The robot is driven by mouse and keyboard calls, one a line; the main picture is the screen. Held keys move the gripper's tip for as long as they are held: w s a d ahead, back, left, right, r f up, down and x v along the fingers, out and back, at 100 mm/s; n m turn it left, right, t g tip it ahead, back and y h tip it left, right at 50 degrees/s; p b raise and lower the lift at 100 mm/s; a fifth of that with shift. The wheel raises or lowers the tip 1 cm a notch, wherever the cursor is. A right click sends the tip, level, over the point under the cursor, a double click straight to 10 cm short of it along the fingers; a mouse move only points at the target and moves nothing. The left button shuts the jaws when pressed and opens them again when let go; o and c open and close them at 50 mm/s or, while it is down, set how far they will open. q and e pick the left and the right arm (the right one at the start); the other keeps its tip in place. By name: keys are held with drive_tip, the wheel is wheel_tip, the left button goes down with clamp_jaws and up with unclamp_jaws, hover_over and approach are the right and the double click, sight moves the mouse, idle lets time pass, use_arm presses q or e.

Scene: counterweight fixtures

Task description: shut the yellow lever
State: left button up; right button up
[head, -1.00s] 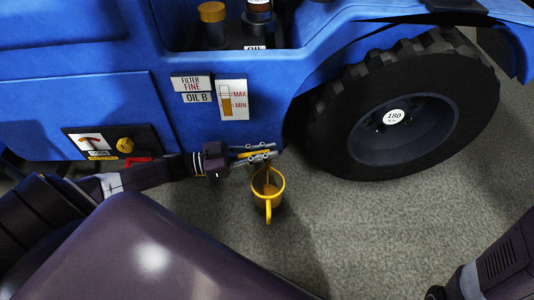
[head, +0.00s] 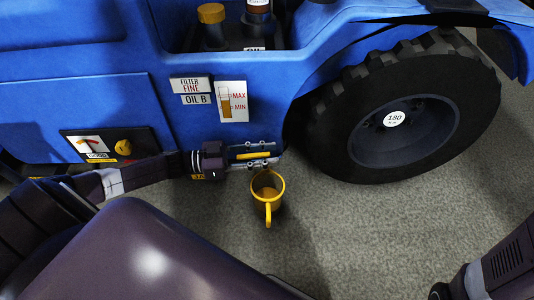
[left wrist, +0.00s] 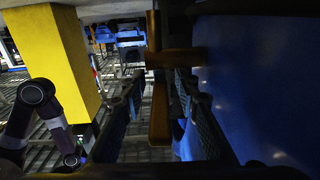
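The yellow lever (head: 253,155) is low on the blue machine's side, just above a yellow cup. My left gripper (head: 262,154) is there with its fingers spread, one on each side of the lever. In the left wrist view the lever (left wrist: 160,112) stands between the two fingers of my left gripper (left wrist: 160,105), with a gap on each side. A brownish fitting (left wrist: 175,58) crosses at its far end. The yellow cup (head: 268,190) on the floor holds brown liquid. My right forearm shows at the lower right; its fingers are not seen.
The blue machine (head: 110,100) fills the back, with a large black tyre (head: 330,135) right of the lever. The grey floor (head: 370,230) is clear on the right.

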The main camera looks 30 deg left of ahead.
use_arm(q)
drive_tip(key=v, duration=1.2)
